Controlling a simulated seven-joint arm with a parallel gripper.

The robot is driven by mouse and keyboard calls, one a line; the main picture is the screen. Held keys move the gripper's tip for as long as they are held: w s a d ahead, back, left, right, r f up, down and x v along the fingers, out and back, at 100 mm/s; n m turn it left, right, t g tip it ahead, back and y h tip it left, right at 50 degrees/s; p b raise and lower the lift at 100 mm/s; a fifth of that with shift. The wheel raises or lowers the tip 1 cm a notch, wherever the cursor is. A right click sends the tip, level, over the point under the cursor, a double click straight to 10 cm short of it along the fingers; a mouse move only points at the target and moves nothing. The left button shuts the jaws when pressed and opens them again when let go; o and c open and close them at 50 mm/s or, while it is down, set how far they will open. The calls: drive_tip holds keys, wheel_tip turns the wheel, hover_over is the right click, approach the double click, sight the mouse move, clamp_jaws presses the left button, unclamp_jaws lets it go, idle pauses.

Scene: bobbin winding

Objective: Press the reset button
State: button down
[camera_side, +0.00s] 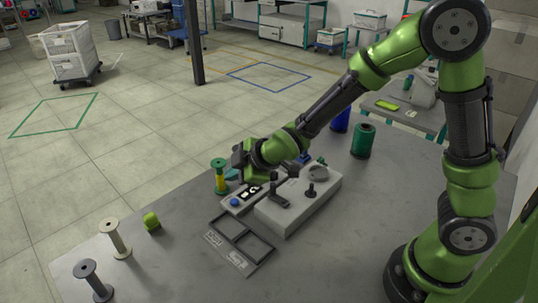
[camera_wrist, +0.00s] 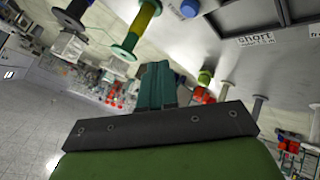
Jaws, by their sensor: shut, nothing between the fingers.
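A blue button (camera_side: 234,202) sits at the front left end of the control panel (camera_side: 243,196) on the winding machine. I cannot read a label on it. The blue button also shows at the top of the wrist view (camera_wrist: 189,8), partly cut by the edge. My gripper (camera_side: 232,174) is shut and empty, above and behind the panel, beside the yellow-and-green spool (camera_side: 219,178). It is apart from the button. In the wrist view, my gripper's teal fingers (camera_wrist: 156,70) are together, and the spool (camera_wrist: 141,30) is just to their upper left.
The machine (camera_side: 300,203) has a black crank and post on top. A black two-part tray (camera_side: 241,236) lies in front. A green thread spool (camera_side: 363,141) stands behind right.

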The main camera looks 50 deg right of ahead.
sight(237, 202)
drive_tip(key=shift+f, duration=2.65)
drive_tip(key=shift+f, duration=0.4)
drive_tip(key=shift+f, duration=0.5)
idle(0.6)
drive_tip(key=shift+r, duration=0.9)
drive_tip(key=shift+r, duration=0.1)
drive_tip(key=shift+r, duration=2.45)
